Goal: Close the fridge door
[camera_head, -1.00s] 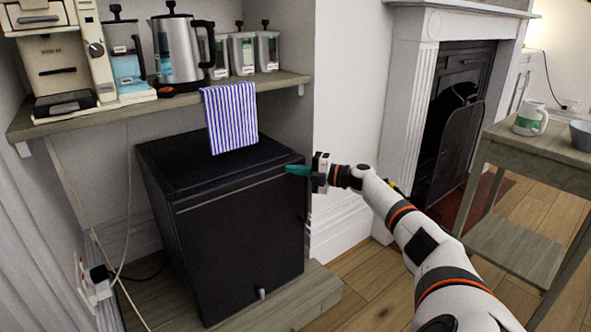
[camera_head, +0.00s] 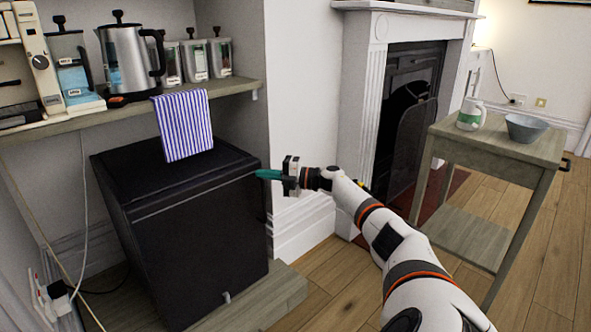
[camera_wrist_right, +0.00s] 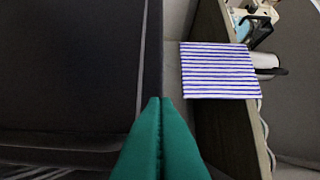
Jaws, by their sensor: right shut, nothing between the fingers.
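The black fridge (camera_head: 150,179) stands on a low wooden plinth under the shelf. Its door (camera_head: 195,246) faces front and looks flush with the body, with a thin seam along the top; I cannot tell whether a narrow gap is left. My right gripper (camera_head: 268,174) is at the door's upper right corner, its teal fingers together and empty. Whether they touch the door is unclear. In the right wrist view the shut fingers (camera_wrist_right: 159,130) point along the fridge edge beside the dark fridge surface (camera_wrist_right: 70,65). My left gripper is not in view.
A striped towel (camera_head: 184,125) hangs from the wooden shelf (camera_head: 235,89) over the fridge top. A kettle (camera_head: 126,58) and canisters stand on the shelf. A side table (camera_head: 500,142) with a mug and bowl (camera_head: 527,128) is at right. Wooden floor (camera_head: 345,285) lies clear between.

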